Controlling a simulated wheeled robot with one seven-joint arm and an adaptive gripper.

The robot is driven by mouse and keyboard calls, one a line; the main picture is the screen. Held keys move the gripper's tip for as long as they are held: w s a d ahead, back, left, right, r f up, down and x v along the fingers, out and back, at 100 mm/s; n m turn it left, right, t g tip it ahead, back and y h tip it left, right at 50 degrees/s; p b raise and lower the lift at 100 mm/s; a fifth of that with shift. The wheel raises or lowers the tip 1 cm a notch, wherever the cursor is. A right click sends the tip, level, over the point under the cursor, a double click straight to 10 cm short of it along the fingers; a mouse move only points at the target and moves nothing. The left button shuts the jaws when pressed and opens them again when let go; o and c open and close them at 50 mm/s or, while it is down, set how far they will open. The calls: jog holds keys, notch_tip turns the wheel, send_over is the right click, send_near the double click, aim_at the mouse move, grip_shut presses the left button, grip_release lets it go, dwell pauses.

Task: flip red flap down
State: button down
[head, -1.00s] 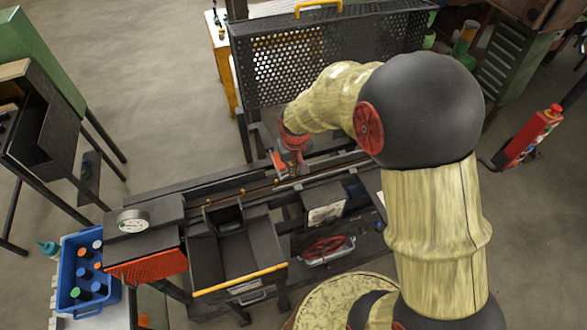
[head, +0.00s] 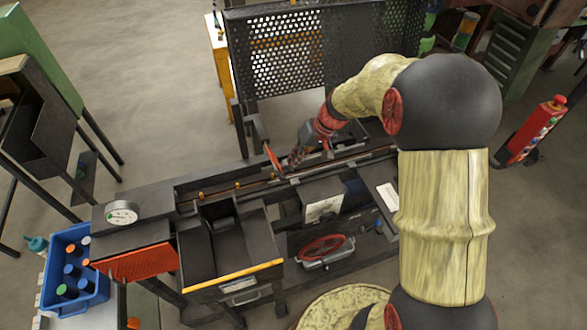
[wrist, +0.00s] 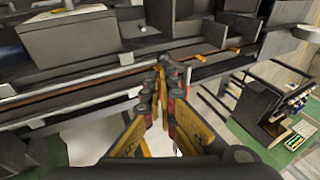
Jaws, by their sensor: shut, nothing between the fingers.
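A small red flap (head: 273,158) stands up, slightly tilted, at the far side of the dark track in the head view. I cannot make it out surely in the wrist view. My gripper (head: 293,160) is just to the right of the flap, low over the track, with its fingers pointing down-left. I cannot tell whether it touches the flap. In the wrist view my gripper (wrist: 160,75) has its fingertips together with nothing between them, above the rail.
The dark bench carries a dial gauge (head: 122,213), a yellow-edged tray (head: 235,278) and a red perforated panel (head: 135,262). A perforated screen (head: 285,60) stands behind the track. A blue crate of bottles (head: 97,300) is at the lower left.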

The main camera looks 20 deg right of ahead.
jog(key=shift+a+f+m+t+y+b, duration=0.25)
jog(key=shift+f+y+b, duration=1.25)
jog(key=shift+b, duration=1.15)
jog(key=shift+a+f+m+y+b, duration=0.15)
jog(key=shift+a+f+y+b, duration=0.15)
jog(key=shift+f+y+b, duration=1.85)
jog(key=shift+a+f+m+t+y+b, duration=0.25)
jog(key=shift+f+y+b, duration=0.65)
jog(key=shift+b, duration=2.3)
jog(key=shift+a+r+y, duration=0.2)
jog(key=shift+r+y, duration=0.05)
